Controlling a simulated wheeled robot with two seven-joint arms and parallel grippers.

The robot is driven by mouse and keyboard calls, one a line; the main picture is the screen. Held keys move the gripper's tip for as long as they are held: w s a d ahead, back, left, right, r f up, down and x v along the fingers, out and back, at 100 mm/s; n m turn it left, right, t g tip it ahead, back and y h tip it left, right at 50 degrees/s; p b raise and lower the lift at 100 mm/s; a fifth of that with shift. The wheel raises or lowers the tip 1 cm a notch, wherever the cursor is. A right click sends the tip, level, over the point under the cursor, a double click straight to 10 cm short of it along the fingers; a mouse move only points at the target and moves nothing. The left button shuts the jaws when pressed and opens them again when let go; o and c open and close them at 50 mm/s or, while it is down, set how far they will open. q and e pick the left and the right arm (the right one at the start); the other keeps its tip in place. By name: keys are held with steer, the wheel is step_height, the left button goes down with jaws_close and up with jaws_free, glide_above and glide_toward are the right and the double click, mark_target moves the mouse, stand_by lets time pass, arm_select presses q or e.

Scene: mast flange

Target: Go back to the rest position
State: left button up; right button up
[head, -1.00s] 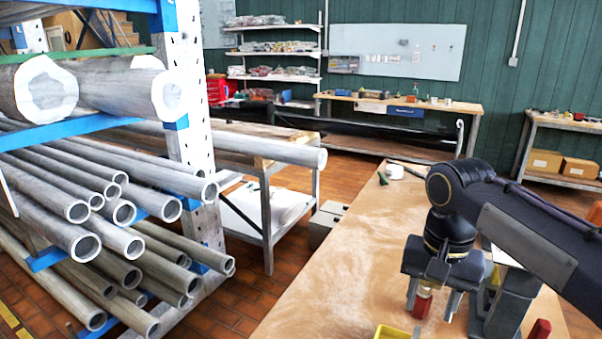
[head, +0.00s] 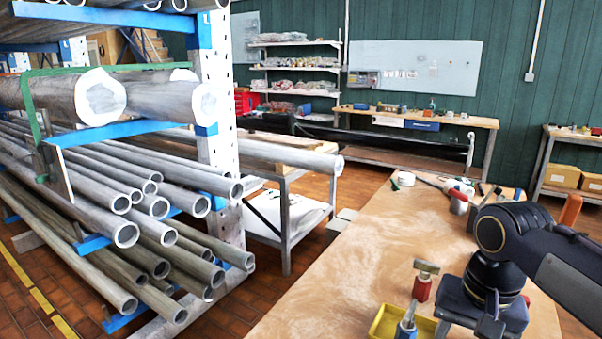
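My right gripper (head: 470,325) hangs over the workbench (head: 350,255) at the lower right, at the end of my dark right arm. Its fingers are mostly cut off by the bottom edge, so I cannot tell whether it is open or shut. A red piece with a metal T-shaped top (head: 424,283) stands upright on the bench, left of the gripper and apart from it. My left gripper is not in view.
A yellow tray (head: 381,325) with a blue-and-metal piece (head: 406,329) is at the bottom edge. A white roll (head: 405,178) and several tools lie at the bench's far end. A pipe rack (head: 218,105) stands at left. The bench's middle is clear.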

steer(key=s+a+f+n+t+y+p, duration=0.1)
steer(key=s+a+f+n+t+y, duration=0.2)
steer(key=s+f, duration=0.6)
steer(key=s+t, duration=0.2)
steer(key=s, duration=0.2)
steer(key=shift+a, duration=0.2)
